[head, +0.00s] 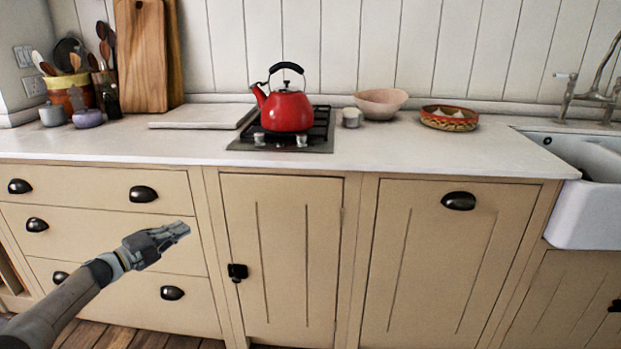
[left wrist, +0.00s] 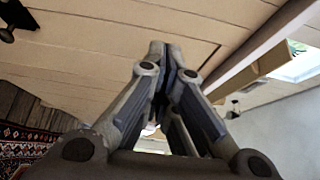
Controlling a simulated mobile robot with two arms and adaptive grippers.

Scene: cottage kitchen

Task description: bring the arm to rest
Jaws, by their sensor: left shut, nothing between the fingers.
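My left gripper (head: 176,233) is in front of the cream drawer fronts, below the counter, with its arm coming in from the lower left. Its fingers point right and slightly up. In the left wrist view the fingers (left wrist: 171,52) are together with nothing between them. The gripper looks apart from the drawers. My right gripper is not in view.
A white counter (head: 420,150) runs above beige cabinets. On it stand a red kettle (head: 287,110) on a black hob, a pink bowl (head: 382,103) and a patterned dish (head: 449,118). A white sink (head: 585,215) is at right. Dark handles (head: 143,194) stick out from the fronts.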

